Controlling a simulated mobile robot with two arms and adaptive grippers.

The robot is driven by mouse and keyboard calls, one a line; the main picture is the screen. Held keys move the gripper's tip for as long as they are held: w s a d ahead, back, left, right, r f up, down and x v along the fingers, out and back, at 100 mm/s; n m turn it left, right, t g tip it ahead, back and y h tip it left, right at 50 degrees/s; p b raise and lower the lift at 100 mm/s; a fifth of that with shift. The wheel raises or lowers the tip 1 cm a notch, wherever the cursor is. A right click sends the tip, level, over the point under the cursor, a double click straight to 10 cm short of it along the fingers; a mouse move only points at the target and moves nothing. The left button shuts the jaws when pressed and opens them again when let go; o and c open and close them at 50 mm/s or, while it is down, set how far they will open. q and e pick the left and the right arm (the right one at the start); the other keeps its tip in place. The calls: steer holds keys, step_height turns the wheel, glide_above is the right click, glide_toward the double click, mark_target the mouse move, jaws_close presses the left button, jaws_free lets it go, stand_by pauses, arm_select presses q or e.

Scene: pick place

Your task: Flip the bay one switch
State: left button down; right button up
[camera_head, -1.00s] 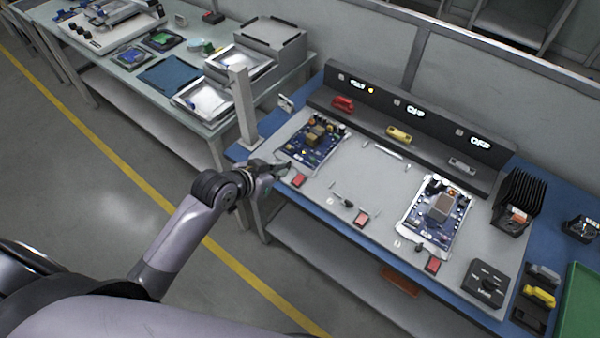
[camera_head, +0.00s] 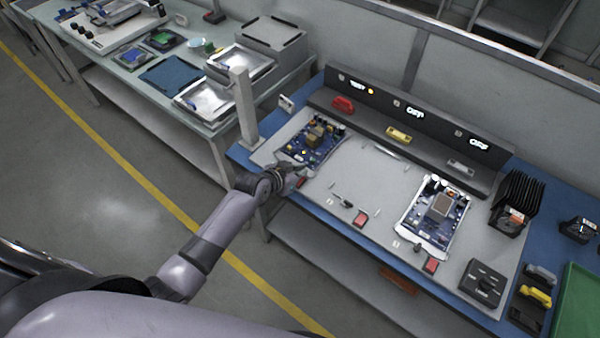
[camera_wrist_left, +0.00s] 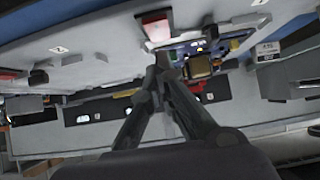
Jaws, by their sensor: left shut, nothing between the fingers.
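The bay one switch, a small red rocker (camera_head: 301,183), sits at the front edge of the grey work surface below the left circuit board (camera_head: 316,140). It also shows in the left wrist view (camera_wrist_left: 157,27). My left gripper (camera_head: 302,168) is shut and empty, right beside the switch on its board side. In the left wrist view the closed fingertips (camera_wrist_left: 162,62) lie close to the red switch; I cannot tell whether they touch it. The left bay's display (camera_head: 357,86) seems to read TEST, with an orange light beside it. My right gripper is not in view.
Two similar red switches (camera_head: 360,218) (camera_head: 431,265) sit further right along the front edge. A second board (camera_head: 438,212) lies in the right bay; the middle bay holds no board. A grey post (camera_head: 243,108) stands left of the bays. A black heatsink (camera_head: 514,203) stands at right.

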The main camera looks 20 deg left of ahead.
arm_select(q)
steer(key=shift+w+f, duration=0.1)
steer(key=shift+f, duration=0.5)
steer(key=shift+f, duration=0.1)
steer(key=shift+w+d+f+b, duration=0.1)
steer(key=shift+f+b, duration=0.2)
steer(key=shift+r, duration=0.1)
